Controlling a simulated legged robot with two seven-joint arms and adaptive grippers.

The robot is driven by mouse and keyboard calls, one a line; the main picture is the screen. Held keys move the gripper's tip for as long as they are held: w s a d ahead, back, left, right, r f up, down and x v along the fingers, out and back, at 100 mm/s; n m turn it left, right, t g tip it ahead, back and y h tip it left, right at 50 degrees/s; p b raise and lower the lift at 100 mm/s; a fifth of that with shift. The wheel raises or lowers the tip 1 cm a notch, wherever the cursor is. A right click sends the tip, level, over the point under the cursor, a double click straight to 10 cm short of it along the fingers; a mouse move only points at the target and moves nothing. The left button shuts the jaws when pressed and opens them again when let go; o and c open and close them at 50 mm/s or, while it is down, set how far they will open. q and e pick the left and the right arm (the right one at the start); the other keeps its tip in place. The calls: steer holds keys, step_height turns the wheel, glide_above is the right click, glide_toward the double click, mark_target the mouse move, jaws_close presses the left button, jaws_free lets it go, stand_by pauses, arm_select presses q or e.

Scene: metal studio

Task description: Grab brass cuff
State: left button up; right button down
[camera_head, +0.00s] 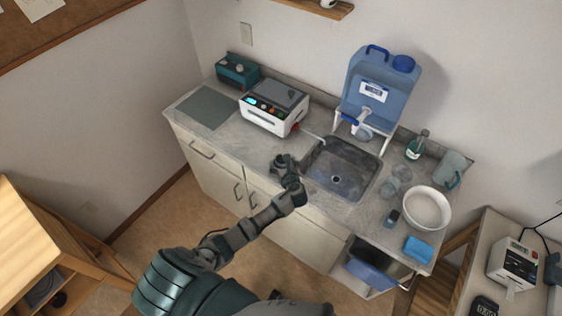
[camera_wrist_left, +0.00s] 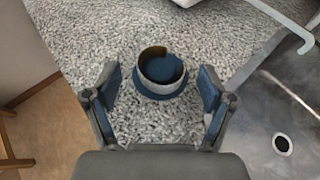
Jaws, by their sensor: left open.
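In the left wrist view a small round cuff (camera_wrist_left: 152,86) stands on the speckled counter. It is grey outside, with a brass-coloured patch inside its far rim and blue within. It rests on or in a blue round base (camera_wrist_left: 163,97). My left gripper (camera_wrist_left: 159,88) is open, with one finger on each side of the cuff and a gap to both. In the head view my left gripper (camera_head: 281,162) is over the counter's front part, left of the sink, and hides the cuff. My right gripper is not in view.
The sink (camera_head: 345,172) lies just right of my left gripper. A white device (camera_head: 272,110) stands behind it, and a blue water container (camera_head: 378,92) stands behind the sink. A white bowl (camera_head: 426,209) and a blue sponge (camera_head: 418,249) are at the right. A grey mat (camera_head: 206,108) lies at the left.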

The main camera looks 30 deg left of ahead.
arm_select(q)
steer(key=shift+x, duration=0.85)
steer(key=shift+d+r, duration=0.1)
steer(key=c, duration=1.1)
